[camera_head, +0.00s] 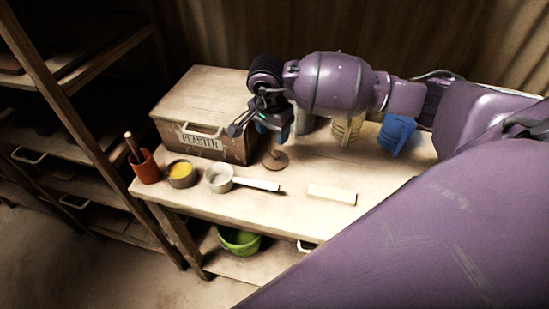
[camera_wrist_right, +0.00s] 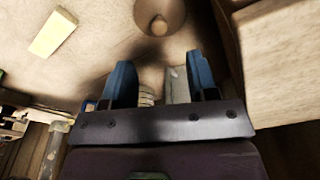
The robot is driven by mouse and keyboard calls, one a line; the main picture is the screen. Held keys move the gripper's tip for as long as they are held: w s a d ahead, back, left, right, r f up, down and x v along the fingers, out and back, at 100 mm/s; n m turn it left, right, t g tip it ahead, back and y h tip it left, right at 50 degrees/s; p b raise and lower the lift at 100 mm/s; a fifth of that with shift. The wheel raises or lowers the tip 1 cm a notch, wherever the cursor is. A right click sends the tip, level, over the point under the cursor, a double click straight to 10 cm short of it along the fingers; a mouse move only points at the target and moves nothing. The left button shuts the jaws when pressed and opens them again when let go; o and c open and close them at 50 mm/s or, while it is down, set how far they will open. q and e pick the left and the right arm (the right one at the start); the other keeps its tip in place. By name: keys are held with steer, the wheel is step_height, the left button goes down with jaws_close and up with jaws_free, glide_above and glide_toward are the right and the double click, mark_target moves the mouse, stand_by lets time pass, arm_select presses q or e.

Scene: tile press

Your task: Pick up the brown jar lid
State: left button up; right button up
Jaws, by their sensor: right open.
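The brown jar lid (camera_head: 275,160), a round disc with a knob, lies on the table right of the PLASTER box. In the right wrist view the lid (camera_wrist_right: 175,12) is at the top edge, partly cut off, with its knob facing the camera. My right gripper (camera_head: 273,130) is open, with blue fingertips, above and just behind the lid in the head view. In the wrist view the gripper (camera_wrist_right: 161,72) is empty and the lid lies beyond the fingertips, apart from them. My left gripper is not in view.
The wooden PLASTER box (camera_head: 200,142) stands close left of the gripper. A ribbed cream jar (camera_head: 347,131) and a blue ribbed vessel (camera_head: 397,133) stand behind right. A pale block (camera_head: 332,194), a pan (camera_head: 219,179), a yellow-filled bowl (camera_head: 181,174) and a red cup (camera_head: 146,168) are nearer the front.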

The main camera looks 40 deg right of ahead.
mark_target(275, 152)
steer(key=f, duration=0.6)
steer(key=d+f, duration=0.1)
steer(key=f, duration=0.2)
steer(key=shift+w, duration=0.2)
jaws_close()
steer(key=shift+r, duration=0.2)
